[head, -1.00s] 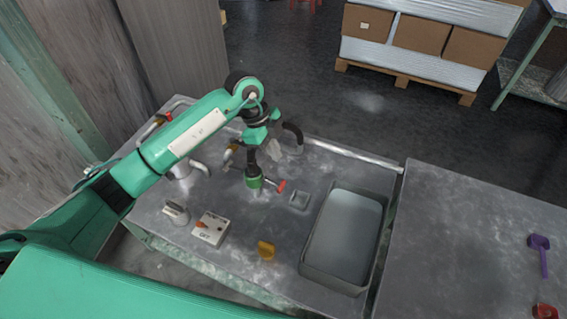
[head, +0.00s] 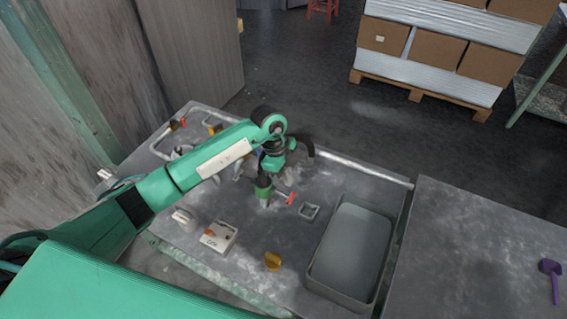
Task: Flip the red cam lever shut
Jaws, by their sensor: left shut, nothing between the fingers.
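The red cam lever (head: 291,198) sticks out to the right from the side of a green fitting (head: 263,191) that stands upright on the grey bench. Its red end is in plain view, clear of the fitting's body. My left gripper (head: 284,175) is shut and empty, just above and behind the fitting. My own wrist partly hides its fingers and the fitting's top, so I cannot tell whether they touch. My right gripper is out of view.
A switch box (head: 219,237) and a yellow-orange piece (head: 272,261) are nearer me. White tubing (head: 160,140) lies at the left.

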